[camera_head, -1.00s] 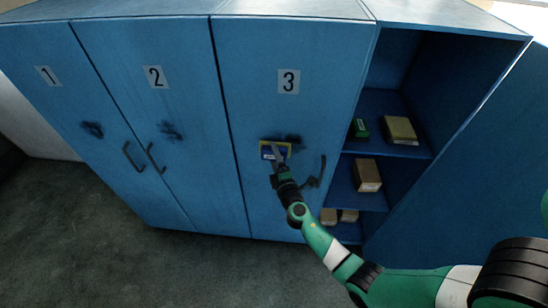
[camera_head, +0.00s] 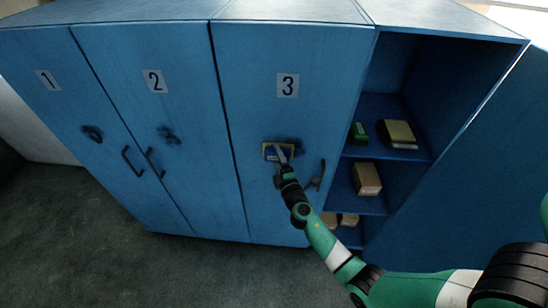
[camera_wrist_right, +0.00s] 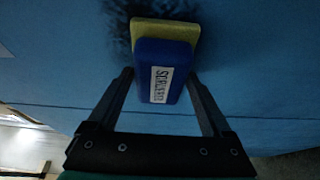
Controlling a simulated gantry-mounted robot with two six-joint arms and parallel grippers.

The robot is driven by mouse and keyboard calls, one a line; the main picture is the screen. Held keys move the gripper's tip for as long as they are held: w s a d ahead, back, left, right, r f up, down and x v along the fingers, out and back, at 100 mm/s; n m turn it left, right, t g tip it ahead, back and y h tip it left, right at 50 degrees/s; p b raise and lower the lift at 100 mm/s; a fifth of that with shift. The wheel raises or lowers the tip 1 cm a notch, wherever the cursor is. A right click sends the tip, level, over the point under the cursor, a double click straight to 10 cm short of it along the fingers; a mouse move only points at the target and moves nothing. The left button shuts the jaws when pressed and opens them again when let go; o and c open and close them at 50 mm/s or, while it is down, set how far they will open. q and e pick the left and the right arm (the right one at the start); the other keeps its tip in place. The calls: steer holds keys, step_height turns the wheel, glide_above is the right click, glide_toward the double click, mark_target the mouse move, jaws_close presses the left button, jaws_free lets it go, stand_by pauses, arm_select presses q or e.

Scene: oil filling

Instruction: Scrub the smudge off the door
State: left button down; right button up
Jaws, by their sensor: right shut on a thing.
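My right gripper (camera_head: 282,160) is shut on a scrubber (camera_head: 270,153) with a blue body and a yellow pad. In the right wrist view the scrubber (camera_wrist_right: 164,70) sits between the two fingers (camera_wrist_right: 165,88), its yellow pad side toward the blue door surface. A dark smudge (camera_head: 293,144) on door 3 (camera_head: 285,105) shows beside and partly behind the scrubber. In the wrist view the smudge (camera_wrist_right: 120,18) shows around the pad's far end; the scrubber hides part of it. I cannot tell whether the pad touches the door. My left gripper is not in view.
Door 1 (camera_head: 60,105) and door 2 (camera_head: 160,100) also carry dark smudges (camera_head: 92,133). Door 3 has a handle (camera_head: 318,175) right of my gripper. An open shelf (camera_head: 390,152) with boxes stands at the right. Grey floor lies in front.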

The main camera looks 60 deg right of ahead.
steer(key=shift+s+d, duration=0.2)
steer(key=shift+s, duration=0.5)
steer(key=shift+s+d, duration=0.2)
steer(key=shift+s, duration=0.45)
steer(key=shift+s+d+p, duration=0.25)
steer(key=shift+s+d, duration=0.2)
steer(key=shift+s, duration=0.7)
steer(key=shift+s+d+p, duration=0.25)
steer(key=shift+s+d, duration=0.25)
steer(key=shift+s, duration=0.65)
steer(key=shift+s+d+p, duration=0.25)
steer(key=shift+s+d, duration=0.2)
steer(key=shift+s, duration=0.7)
